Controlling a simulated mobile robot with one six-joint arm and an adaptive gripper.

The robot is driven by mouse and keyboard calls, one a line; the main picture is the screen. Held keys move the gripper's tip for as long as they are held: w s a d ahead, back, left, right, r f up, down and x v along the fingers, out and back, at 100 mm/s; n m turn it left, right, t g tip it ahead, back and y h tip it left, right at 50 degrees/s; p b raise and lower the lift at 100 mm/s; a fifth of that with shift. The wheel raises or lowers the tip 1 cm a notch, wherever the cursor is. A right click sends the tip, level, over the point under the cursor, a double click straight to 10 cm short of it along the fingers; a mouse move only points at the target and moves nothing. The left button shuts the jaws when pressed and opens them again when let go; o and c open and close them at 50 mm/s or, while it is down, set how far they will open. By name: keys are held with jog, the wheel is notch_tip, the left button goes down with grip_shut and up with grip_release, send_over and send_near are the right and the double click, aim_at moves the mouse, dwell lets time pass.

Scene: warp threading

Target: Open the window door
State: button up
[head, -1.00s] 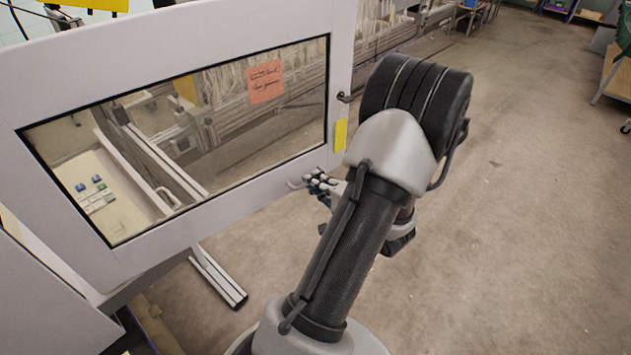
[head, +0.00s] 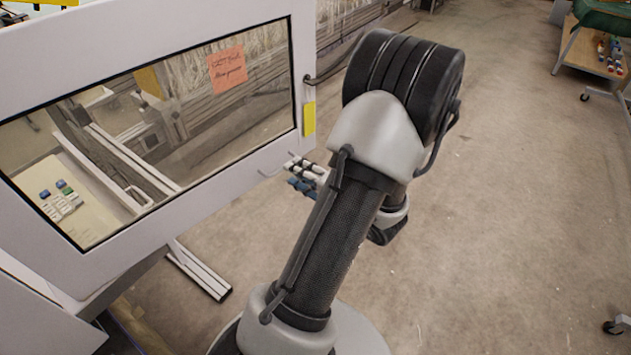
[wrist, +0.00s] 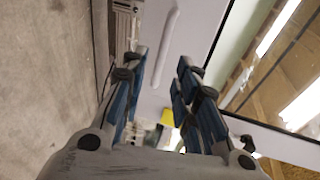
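The window door (head: 145,213) is a white frame around a large clear pane, filling the left of the head view. A pale bar handle (head: 272,170) sticks out at its lower right edge. In the wrist view the handle (wrist: 166,45) is a rounded raised bar on the white panel. My gripper (head: 293,174) is just right of the handle in the head view, partly hidden by my arm. In the wrist view my gripper (wrist: 163,60) is open, blue-padded fingers apart. The handle's near end shows between them; whether they touch it is unclear.
An orange note (head: 227,70) is on the pane, and a yellow label (head: 309,118) and a dark latch (head: 318,78) are at the door's right edge. Open floor (head: 500,220) lies to the right. A wheeled table (head: 600,55) stands at the far right.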

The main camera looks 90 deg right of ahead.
jog(key=v, duration=0.8)
